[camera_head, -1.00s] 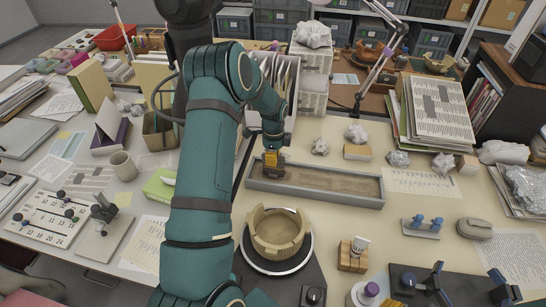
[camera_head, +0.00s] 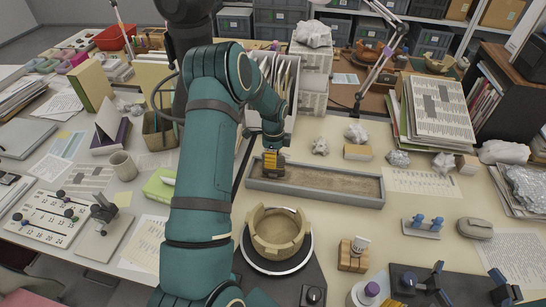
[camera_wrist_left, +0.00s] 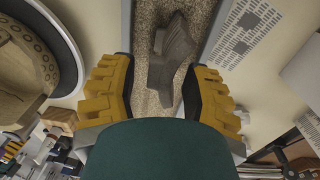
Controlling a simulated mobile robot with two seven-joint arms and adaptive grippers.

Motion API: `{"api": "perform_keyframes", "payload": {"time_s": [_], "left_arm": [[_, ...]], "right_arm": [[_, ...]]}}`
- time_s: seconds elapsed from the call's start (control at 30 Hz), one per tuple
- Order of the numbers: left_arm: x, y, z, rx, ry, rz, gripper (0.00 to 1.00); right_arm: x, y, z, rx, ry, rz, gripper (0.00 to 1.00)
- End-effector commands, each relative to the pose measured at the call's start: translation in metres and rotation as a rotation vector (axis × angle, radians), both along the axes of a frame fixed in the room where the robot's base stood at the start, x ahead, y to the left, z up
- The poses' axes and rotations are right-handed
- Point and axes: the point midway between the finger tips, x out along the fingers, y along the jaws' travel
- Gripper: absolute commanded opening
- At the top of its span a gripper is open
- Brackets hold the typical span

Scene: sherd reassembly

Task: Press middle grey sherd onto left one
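My left gripper (camera_head: 273,162) points down over the left end of the sand tray (camera_head: 318,198). In the left wrist view its two yellow fingers (camera_wrist_left: 158,78) are apart, one on each side of grey sherd material (camera_wrist_left: 172,52) on the sand. A strip of sand shows between the left finger and the sherd; the right finger is closer to it. I cannot tell whether the grey shape is one sherd or two touching. In the head view my gripper hides the sherds. My right gripper is out of view.
A tan ring-shaped vessel (camera_head: 278,231) on a round turntable stands in front of the tray. A wooden block (camera_head: 353,255) is to its right. Crumpled paper (camera_head: 320,146) lies behind the tray. The right part of the tray's sand is clear.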

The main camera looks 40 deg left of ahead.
Motion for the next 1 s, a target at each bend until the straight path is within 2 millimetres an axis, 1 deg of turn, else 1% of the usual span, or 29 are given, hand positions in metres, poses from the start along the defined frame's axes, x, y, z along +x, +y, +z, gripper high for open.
{"api": "perform_keyframes", "payload": {"time_s": [0.27, 0.37, 0.47, 0.7, 0.8, 0.9, 1.0], "left_arm": [[0.001, 0.0, 0.001, 0.001, -0.002, 0.0, 0.56], [0.001, 0.0, 0.004, 0.001, -0.003, 0.0, 0.56], [0.002, 0.001, 0.015, 0.001, -0.004, 0.0, 0.56], [0.003, 0.002, 0.054, 0.002, -0.005, 0.0, 0.56], [0.004, 0.002, 0.065, 0.001, -0.003, 0.0, 0.56], [0.004, 0.002, 0.073, 0.002, -0.003, 0.001, 0.56], [0.003, 0.002, 0.076, 0.001, -0.001, 0.001, 0.56]], "right_arm": [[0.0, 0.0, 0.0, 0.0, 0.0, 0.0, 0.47], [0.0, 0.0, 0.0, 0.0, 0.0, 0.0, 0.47], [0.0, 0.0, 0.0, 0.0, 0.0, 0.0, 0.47], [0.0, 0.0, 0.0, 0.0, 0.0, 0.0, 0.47], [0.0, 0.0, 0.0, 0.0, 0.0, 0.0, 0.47], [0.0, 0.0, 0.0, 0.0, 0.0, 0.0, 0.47], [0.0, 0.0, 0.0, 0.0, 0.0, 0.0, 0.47]]}}
